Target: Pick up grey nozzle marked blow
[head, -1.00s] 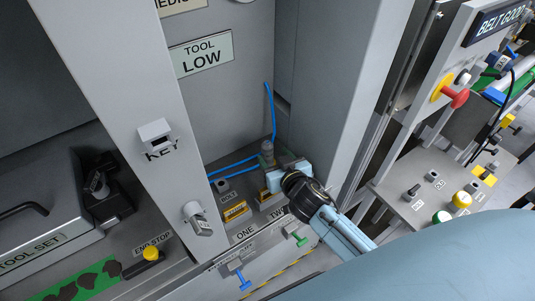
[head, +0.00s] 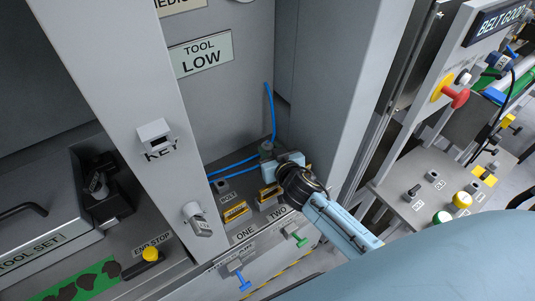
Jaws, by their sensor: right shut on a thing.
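The grey nozzle (head: 266,147) is in the recess below the TOOL LOW sign, with a blue hose at it. Only its small grey top shows; the rest is hidden by my right gripper, and I cannot read a "blow" mark on it. My right gripper (head: 275,168) reaches in from the lower right and is shut on the nozzle. It holds it above the grey ledge with the yellow-labelled blocks. My left gripper is not in view.
Grey posts stand left and right of the recess. A yellow-labelled block (head: 236,211) by the BOLT label sits left of my gripper. Blue (head: 240,278) and green (head: 297,237) handles stick out below the ONE and TWO labels. A control panel (head: 415,205) stands at right.

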